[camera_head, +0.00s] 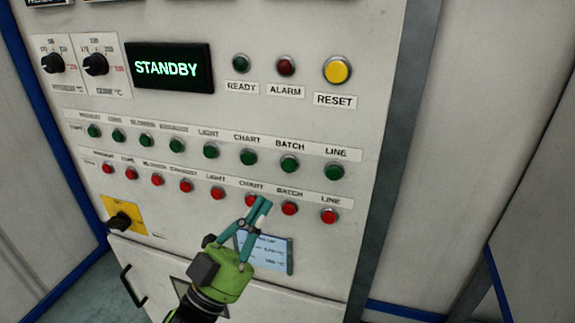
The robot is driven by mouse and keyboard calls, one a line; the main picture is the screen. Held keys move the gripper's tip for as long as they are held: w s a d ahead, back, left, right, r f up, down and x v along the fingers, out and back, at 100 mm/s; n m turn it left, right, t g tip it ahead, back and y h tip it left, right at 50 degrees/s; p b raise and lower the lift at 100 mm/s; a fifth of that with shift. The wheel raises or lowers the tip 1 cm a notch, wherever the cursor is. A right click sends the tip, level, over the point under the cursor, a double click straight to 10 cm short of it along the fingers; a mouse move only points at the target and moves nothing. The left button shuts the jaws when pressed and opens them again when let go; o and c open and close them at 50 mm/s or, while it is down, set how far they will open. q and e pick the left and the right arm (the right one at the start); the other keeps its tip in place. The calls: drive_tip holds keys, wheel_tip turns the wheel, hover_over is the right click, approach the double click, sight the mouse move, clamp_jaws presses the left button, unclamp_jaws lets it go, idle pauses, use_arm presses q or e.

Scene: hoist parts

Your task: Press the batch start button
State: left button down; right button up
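The green button in the BATCH column (289,163) is in the upper row of the panel, labelled START at the row's left end as far as the blurred text reads. The red BATCH button (289,208) is directly below it in the lower row. My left gripper (263,205) comes up from the bottom with its teal fingertips together, seemingly empty. The tips appear just left of the red BATCH button and below the green one, partly over the red CHART button. I cannot tell their distance from the panel. My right gripper is not in view.
Other green buttons, such as LINE (334,172) and CHART (248,156), flank the green BATCH button. The display (168,68) reads STANDBY. A yellow RESET button (337,70) is at upper right, and a yellow-plated rotary switch (122,217) at lower left.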

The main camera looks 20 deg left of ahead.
use_arm(q)
drive_tip(key=shift+w+d+b, duration=0.1)
drive_tip(key=shift+w+b, duration=0.45)
drive_tip(key=shift+w, duration=4)
drive_tip(key=shift+w, duration=0.15)
drive_tip(key=shift+w, duration=0.25)
drive_tip(key=shift+w, duration=0.45)
drive_tip(key=shift+s, duration=0.9)
drive_tip(key=shift+s+p, duration=0.55)
drive_tip(key=shift+s, duration=1.9)
drive_tip(key=shift+f, duration=0.1)
